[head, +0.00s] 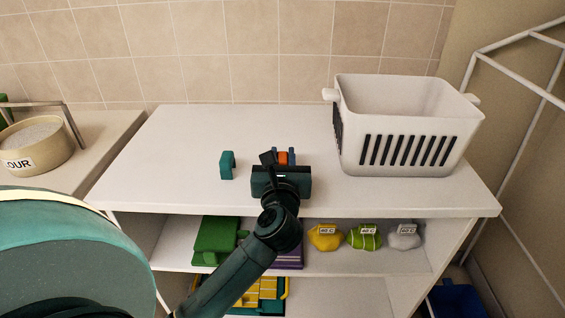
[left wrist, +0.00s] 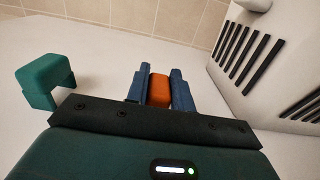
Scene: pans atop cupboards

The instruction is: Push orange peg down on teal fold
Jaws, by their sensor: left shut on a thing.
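The orange peg (head: 283,158) is between the blue fingers of my left gripper (head: 283,156), above the white counter top. In the left wrist view, the fingers of the gripper (left wrist: 160,88) are shut on the orange peg (left wrist: 160,90), one on each side. The teal fold (head: 228,165) stands on the counter to the left of the gripper, apart from it. It also shows in the left wrist view (left wrist: 43,77) as a bent piece with an open underside. My right gripper is not in view.
A white slotted basket (head: 400,145) stands on the counter (head: 180,140) to the right of the gripper. The counter's left and back are clear. The shelf below holds a green item (head: 214,238) and several small labelled bags (head: 364,238). A flour bowl (head: 35,142) stands at far left.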

